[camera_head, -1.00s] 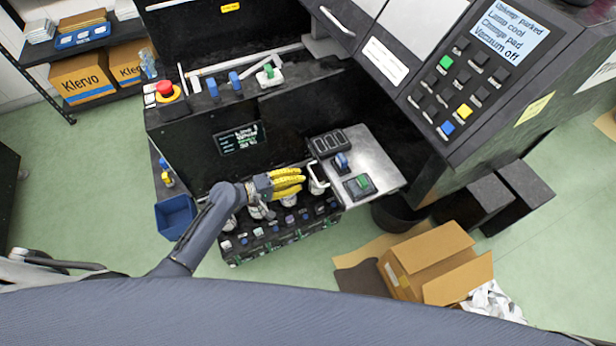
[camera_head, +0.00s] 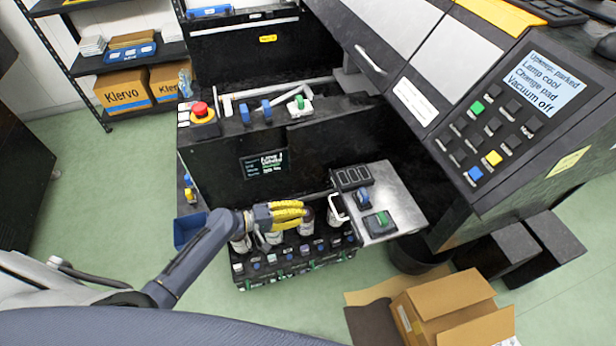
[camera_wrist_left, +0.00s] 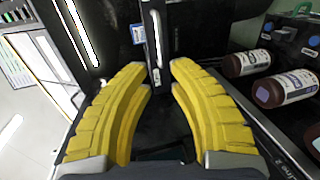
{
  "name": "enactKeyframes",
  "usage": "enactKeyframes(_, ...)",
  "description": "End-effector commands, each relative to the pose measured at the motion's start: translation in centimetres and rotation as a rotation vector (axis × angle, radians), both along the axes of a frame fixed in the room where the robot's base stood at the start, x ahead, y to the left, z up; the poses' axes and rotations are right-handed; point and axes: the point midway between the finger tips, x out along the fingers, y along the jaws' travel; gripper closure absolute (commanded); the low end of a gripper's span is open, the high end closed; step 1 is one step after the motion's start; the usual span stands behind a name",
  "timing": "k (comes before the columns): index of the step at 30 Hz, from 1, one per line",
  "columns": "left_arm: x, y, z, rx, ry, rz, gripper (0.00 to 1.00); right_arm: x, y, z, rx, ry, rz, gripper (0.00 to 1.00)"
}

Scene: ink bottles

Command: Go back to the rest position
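My left gripper (camera_head: 303,213) has ribbed yellow fingers and is over the row of ink bottles at the front of the dark machine. In the left wrist view its two fingers (camera_wrist_left: 160,72) are apart with nothing between them. One ink bottle (camera_head: 307,222) stands just right of the fingers, and another, white-topped bottle (camera_head: 273,237) shows below them. Brown bottles with white labels (camera_wrist_left: 286,89) appear at the right of the left wrist view, apart from the fingers. My right gripper is in neither view.
The lower black rack (camera_head: 290,268) has coloured knobs. A blue bin (camera_head: 188,230) hangs left of my forearm. An open cardboard box (camera_head: 448,305) is on the floor at right. Green floor is clear at left.

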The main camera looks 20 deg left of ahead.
Motion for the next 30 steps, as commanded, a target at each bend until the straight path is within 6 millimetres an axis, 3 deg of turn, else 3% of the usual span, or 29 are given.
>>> enactKeyframes(5, 0.5, 0.4, -0.4, 0.027, -0.015, 0.022, 0.80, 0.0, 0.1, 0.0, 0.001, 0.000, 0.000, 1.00)
enactKeyframes(8, 0.9, 1.6, -2.6, 0.118, -0.023, 0.050, 0.80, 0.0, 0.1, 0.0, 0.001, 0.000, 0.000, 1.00)
enactKeyframes(12, 1.2, 4.8, -8.2, 0.324, -0.023, 0.099, 0.80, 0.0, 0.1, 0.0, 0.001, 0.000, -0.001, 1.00)
enactKeyframes(16, 0.0, 8.0, -14.2, 0.534, -0.014, 0.126, 0.80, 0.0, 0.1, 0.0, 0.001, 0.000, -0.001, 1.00)
enactKeyframes(23, -5.1, 12.9, -24.3, 0.881, 0.010, 0.098, 0.80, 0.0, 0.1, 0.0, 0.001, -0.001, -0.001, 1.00)
enactKeyframes(30, -14.1, 16.2, -33.0, 1.199, 0.020, -0.048, 0.80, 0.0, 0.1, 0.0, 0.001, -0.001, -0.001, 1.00)
